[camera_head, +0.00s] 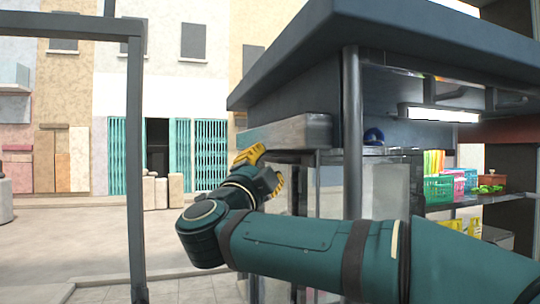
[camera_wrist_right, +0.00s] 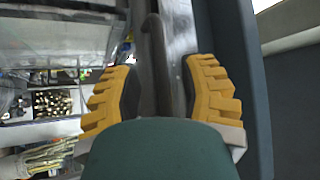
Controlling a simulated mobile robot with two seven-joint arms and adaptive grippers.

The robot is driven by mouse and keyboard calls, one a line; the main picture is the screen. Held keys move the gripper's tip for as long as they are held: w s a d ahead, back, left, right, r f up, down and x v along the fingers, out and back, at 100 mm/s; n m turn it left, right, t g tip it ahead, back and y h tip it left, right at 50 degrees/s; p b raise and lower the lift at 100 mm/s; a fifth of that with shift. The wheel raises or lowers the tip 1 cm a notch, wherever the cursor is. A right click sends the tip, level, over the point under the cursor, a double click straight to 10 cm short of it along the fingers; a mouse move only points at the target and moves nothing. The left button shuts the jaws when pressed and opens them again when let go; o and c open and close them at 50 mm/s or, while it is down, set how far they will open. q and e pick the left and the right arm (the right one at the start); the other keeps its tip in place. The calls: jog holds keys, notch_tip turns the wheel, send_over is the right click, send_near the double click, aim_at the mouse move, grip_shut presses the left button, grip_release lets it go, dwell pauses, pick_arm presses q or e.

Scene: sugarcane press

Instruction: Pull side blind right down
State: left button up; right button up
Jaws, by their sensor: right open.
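A grey rolled side blind (camera_head: 285,133) hangs under the roof edge on the near side of the stall, its lower part partly behind my gripper. My right gripper (camera_head: 265,168), with yellow fingers, is just below and left of it. In the right wrist view the fingers (camera_wrist_right: 157,70) stand wide apart, one on each side of a dark bar (camera_wrist_right: 156,65). The bar lies along a pale grey surface (camera_wrist_right: 180,35), apparently the blind. I cannot tell whether the fingers touch the bar. My left gripper is not in view.
A dark post (camera_head: 352,150) supports the stall roof (camera_head: 400,30) right of the gripper. A shelf (camera_head: 470,201) with coloured baskets (camera_head: 438,190) is further right. A dark frame post (camera_head: 135,170) stands left. The paved street between is clear.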

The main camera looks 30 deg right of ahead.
aim_at(269, 161)
jog(key=shift+x, duration=1.7)
grip_shut()
